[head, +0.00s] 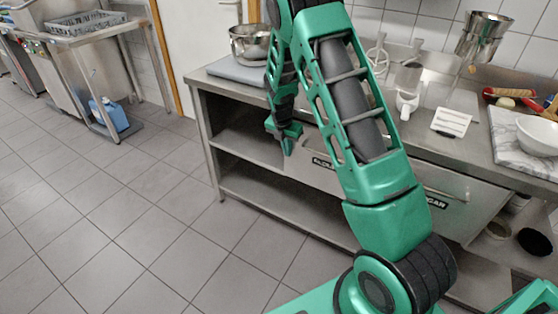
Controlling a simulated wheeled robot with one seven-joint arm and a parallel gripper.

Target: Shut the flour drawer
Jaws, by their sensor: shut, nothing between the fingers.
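The flour drawer (308,173) is a steel front under the counter, with a dark label that seems to start "FLOU". My arm crosses in front of its right part and hides the rest of the label. I cannot tell how far the drawer stands out. My gripper (287,148) is shut and empty, pointing down at the drawer's upper left edge. I cannot tell whether it touches the front.
Open shelves (240,142) lie to the left. The tiled floor (150,220) at left is clear.

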